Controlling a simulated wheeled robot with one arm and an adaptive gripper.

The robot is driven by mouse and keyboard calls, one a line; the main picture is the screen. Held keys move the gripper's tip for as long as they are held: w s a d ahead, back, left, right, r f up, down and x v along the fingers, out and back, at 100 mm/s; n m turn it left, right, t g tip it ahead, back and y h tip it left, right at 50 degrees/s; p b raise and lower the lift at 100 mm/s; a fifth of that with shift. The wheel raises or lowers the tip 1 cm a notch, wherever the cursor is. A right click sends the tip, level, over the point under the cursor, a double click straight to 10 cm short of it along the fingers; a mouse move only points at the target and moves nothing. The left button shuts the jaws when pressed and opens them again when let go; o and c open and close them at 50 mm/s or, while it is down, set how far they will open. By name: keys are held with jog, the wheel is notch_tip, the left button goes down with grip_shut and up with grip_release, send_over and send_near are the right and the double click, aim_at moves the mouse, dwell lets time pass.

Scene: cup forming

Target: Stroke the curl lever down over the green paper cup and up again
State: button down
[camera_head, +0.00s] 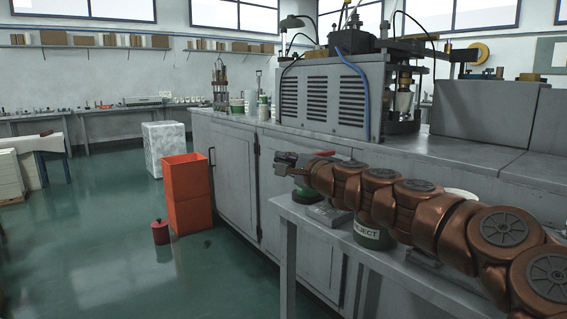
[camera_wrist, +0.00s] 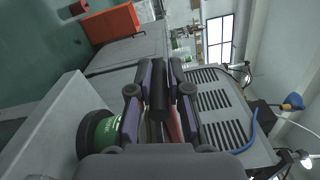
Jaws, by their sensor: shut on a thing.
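My gripper (camera_head: 285,164) is shut on a black bar (camera_wrist: 159,85), apparently the lever's grip, above the front bench. A red bar, apparently part of the lever, shows behind my gripper in the head view (camera_head: 325,153) and between the fingers in the wrist view (camera_wrist: 174,122). A green round thing (camera_head: 303,193) stands low, below my wrist, mostly hidden by it. In the wrist view a green round thing with a dark rim (camera_wrist: 98,134) is left of the fingers and apart from them. I cannot tell whether it is the green paper cup.
A green and white container marked "REJECT" (camera_head: 371,236) stands under my arm on the front bench (camera_head: 318,232). A grey machine (camera_head: 325,95) stands on the long cabinet (camera_head: 225,175) behind.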

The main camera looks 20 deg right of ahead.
jog(key=shift+d, duration=0.1)
jog(key=c, duration=1.1)
grip_release()
jog(key=shift+c, duration=0.2)
jog(key=v, duration=1.2)
jog(key=shift+r, duration=0.1)
